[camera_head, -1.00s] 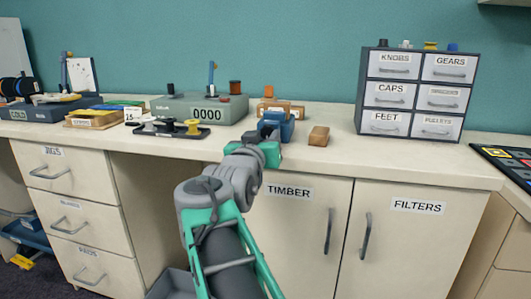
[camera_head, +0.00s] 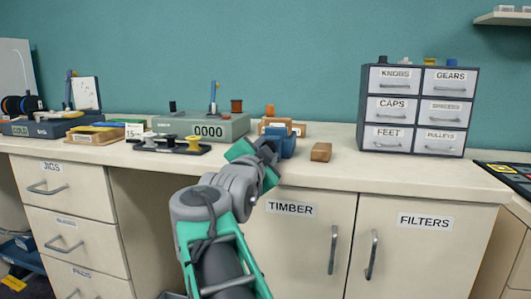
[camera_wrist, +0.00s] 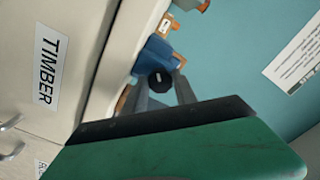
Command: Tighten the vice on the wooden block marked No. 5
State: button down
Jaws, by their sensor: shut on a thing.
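The blue vice (camera_head: 287,146) stands at the counter's front edge, above the TIMBER door. My gripper (camera_head: 267,149) is at its front, rolled to a tilt. In the wrist view my gripper (camera_wrist: 166,92) has its two grey fingers on either side of a round black knob (camera_wrist: 160,81), shut on it. The blue vice body (camera_wrist: 152,56) shows behind the knob. A wooden block with a pale label (camera_head: 297,129) shows just behind the vice; its number is not readable. Whether it sits between the jaws cannot be told, as the jaws are mostly hidden.
A loose wooden block (camera_head: 321,152) lies right of the vice. The labelled drawer cabinet (camera_head: 412,110) stands further right. The counter between loose block and cabinet is clear.

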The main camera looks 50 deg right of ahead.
jog(key=m, duration=0.6)
jog(key=shift+w+r, duration=0.1)
jog(key=shift+r, duration=0.05)
jog(key=shift+m, duration=0.3)
jog(key=c, duration=1)
grip_release()
